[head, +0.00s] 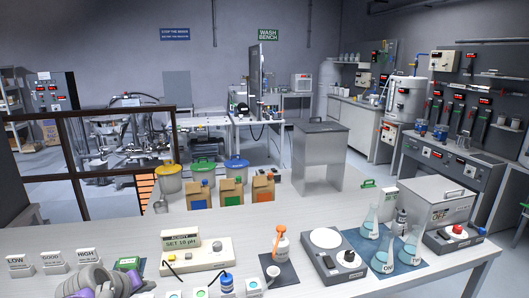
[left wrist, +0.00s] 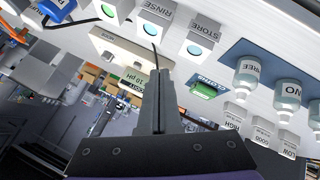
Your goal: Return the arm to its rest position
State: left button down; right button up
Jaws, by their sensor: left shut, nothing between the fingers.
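My left gripper (head: 128,279) shows at the bottom left of the head view, grey with purple parts, low over the near left part of the bench. In the left wrist view its dark fingers (left wrist: 152,50) are together with nothing between them. The wrist view is turned over, so labels read upside down. The fingers overlap the meter reading 10 pH (left wrist: 127,68) in that picture; I cannot tell their distance from it. The arm behind the gripper is mostly out of the head view. My right gripper is in neither view.
The white bench (head: 120,232) carries a pH meter (head: 197,252), small cups (head: 254,288), label blocks (head: 52,262), paper bags (head: 232,193), an orange-topped bottle (head: 282,243), a scale (head: 330,260) and glass flasks (head: 384,254). A green box (head: 126,263) stands close to my left gripper.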

pick_arm(q)
jog(key=s+d+f+m+g+p, duration=0.1)
jog(key=s+d+f+m, duration=0.2)
jog(key=s, duration=0.9)
jog(key=s+d+f+m+g+y+p, duration=0.1)
jog(key=s+d+f+m, duration=0.3)
jog(key=s+d+f, duration=0.4)
jog(key=s+d+g, duration=0.1)
jog(key=s, duration=0.2)
jog(key=shift+s, duration=0.4)
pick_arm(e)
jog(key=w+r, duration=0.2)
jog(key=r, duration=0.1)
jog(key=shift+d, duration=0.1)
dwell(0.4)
